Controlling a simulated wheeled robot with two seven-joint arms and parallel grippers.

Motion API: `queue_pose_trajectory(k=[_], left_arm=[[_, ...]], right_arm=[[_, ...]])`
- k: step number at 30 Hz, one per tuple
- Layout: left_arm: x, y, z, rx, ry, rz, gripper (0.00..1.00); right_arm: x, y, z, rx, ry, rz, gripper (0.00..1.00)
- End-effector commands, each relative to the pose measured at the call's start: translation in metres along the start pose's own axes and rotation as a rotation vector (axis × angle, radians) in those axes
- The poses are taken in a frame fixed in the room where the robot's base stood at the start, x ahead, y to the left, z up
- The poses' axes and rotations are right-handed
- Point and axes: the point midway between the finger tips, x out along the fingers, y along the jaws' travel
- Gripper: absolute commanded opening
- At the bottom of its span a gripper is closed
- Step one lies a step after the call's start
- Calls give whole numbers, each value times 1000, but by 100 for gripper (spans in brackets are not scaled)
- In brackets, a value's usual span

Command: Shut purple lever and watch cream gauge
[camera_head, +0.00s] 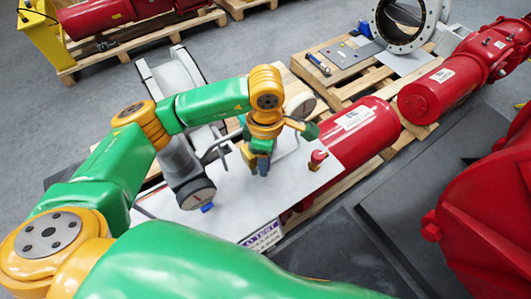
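My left gripper (258,163) hangs pointing down over a white panel (225,218) with fittings and pipes. Its fingers look close together, but whether they are open or shut is unclear. I cannot make out a purple lever; the gripper and wrist hide part of the panel. A pale round dial-like face (300,105) stands just right of the wrist and may be the cream gauge; its markings are too small to read. A second, greyish round face (197,194) is at the panel's left, with a small blue part below it. My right gripper is not in view.
A purple-headed label (262,236) is on the panel's front edge. A red knob on a brass fitting (317,158) stands right of the gripper. Red cylinders (358,130) lie on wooden pallets behind. A large red body (485,215) fills the right side.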

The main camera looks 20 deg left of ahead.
Motion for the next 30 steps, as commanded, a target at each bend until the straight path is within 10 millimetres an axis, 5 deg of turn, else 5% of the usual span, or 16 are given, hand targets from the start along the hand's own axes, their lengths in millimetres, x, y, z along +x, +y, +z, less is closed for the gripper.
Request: queue_pose_trajectory(k=[3,9,10,30], left_arm=[[0,0,0,0,0,0,57],[0,0,0,0,0,-1,3],[0,0,0,0,0,-1,0],[0,0,0,0,-2,-1,0]], right_arm=[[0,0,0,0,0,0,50],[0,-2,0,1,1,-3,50],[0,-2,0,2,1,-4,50],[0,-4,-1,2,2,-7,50]])
